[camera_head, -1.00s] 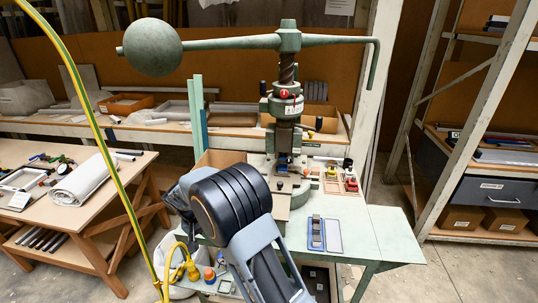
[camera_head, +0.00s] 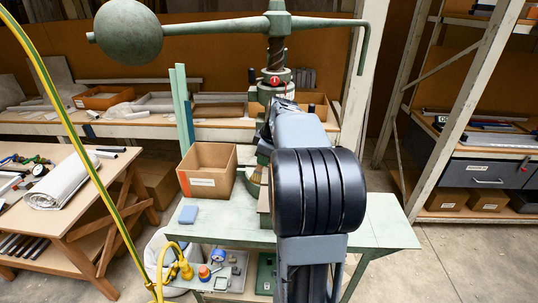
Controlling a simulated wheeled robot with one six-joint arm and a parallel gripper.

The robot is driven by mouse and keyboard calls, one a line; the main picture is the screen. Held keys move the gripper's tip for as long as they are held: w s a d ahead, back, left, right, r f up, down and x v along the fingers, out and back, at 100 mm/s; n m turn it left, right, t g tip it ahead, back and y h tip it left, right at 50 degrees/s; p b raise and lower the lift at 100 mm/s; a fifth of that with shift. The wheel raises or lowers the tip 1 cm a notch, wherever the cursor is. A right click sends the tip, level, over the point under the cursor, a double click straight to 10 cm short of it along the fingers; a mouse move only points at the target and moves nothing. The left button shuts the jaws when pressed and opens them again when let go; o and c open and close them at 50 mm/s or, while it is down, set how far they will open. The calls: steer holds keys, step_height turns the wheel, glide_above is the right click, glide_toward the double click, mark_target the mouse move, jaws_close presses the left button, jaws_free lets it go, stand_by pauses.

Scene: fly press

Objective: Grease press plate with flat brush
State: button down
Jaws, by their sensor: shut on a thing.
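The green fly press stands on the bench, with its screw (camera_head: 276,50) and red-marked collar (camera_head: 274,82) in view. Its long lever (camera_head: 225,27) carries a big ball weight (camera_head: 128,45) at the left. My arm covers the lower press, so the press plate is hidden. My gripper is hidden behind my own arm, and I cannot see its jaws. I cannot make out the flat brush. A small tan thing (camera_head: 254,188) shows just left of my arm, too covered to name.
A yellow-green hose (camera_head: 88,165) runs down the left.

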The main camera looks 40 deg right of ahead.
mark_target(259, 169)
steer(key=shift+n+y, duration=0.3)
steer(key=shift+s+d+f+b, duration=0.15)
steer(key=shift+d+f+b, duration=0.05)
steer(key=shift+f+b, duration=0.45)
steer(key=shift+s+d+f+b, duration=0.1)
steer(key=shift+d+f+b, duration=0.05)
steer(key=shift+f+b, duration=0.45)
steer(key=shift+s+d+f+b, duration=0.15)
steer(key=shift+d+f+b, duration=0.05)
steer(key=shift+f+b, duration=0.4)
